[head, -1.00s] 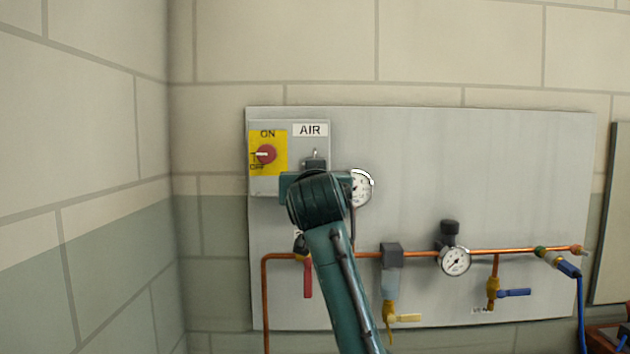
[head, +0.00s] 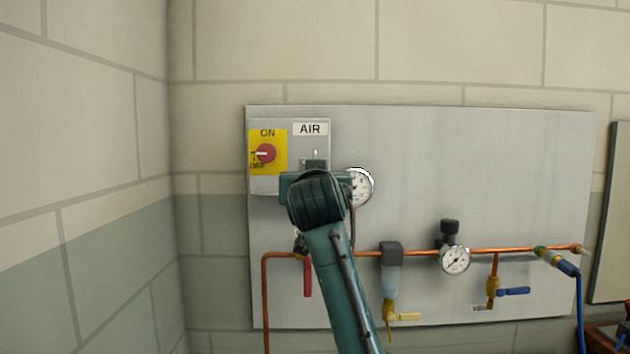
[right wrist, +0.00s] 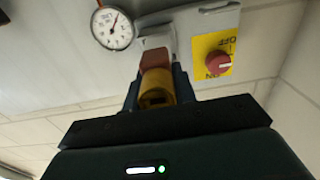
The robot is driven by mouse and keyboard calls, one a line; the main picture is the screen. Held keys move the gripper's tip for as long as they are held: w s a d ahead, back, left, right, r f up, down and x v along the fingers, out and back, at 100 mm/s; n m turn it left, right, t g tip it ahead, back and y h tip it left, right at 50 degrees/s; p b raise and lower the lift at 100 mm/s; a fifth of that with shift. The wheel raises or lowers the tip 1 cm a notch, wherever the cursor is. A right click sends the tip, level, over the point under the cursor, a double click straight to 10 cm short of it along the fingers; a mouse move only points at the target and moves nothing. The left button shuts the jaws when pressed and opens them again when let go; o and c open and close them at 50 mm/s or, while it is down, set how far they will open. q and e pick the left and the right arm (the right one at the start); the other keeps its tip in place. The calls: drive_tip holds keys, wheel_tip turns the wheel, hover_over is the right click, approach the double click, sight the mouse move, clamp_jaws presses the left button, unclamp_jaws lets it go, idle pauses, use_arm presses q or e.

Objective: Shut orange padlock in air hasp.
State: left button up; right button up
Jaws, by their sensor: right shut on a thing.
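The orange padlock (right wrist: 157,86) shows in the right wrist view as a yellow-orange body with a red-brown part at its far end. My right gripper (right wrist: 158,80) is shut on it, one finger on each side. The padlock's far end meets the grey fitting of the air hasp (right wrist: 157,40); whether its shackle passes through or is closed cannot be seen. In the head view my right gripper (head: 315,164) is at the box under the AIR label (head: 310,129), and the wrist hides the padlock and most of the hasp. My left gripper is not in view.
A yellow switch plate with a red knob (head: 265,153) is left of the gripper. A gauge (head: 357,187) is close on its right. Below are a red-handled valve (head: 307,278) and a copper pipe (head: 345,254). The upper right of the grey panel (head: 500,160) is clear.

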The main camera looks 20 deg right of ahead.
idle(0.5)
drive_tip(key=shift+p+x, duration=2.2)
drive_tip(key=shift+x, duration=1.45)
drive_tip(key=shift+f, duration=0.15)
drive_tip(key=o, duration=1.7)
drive_tip(key=shift+o, duration=0.2)
drive_tip(key=shift+f, duration=0.1)
drive_tip(key=shift+b+v, duration=0.6)
drive_tip(key=shift+v, duration=2.85)
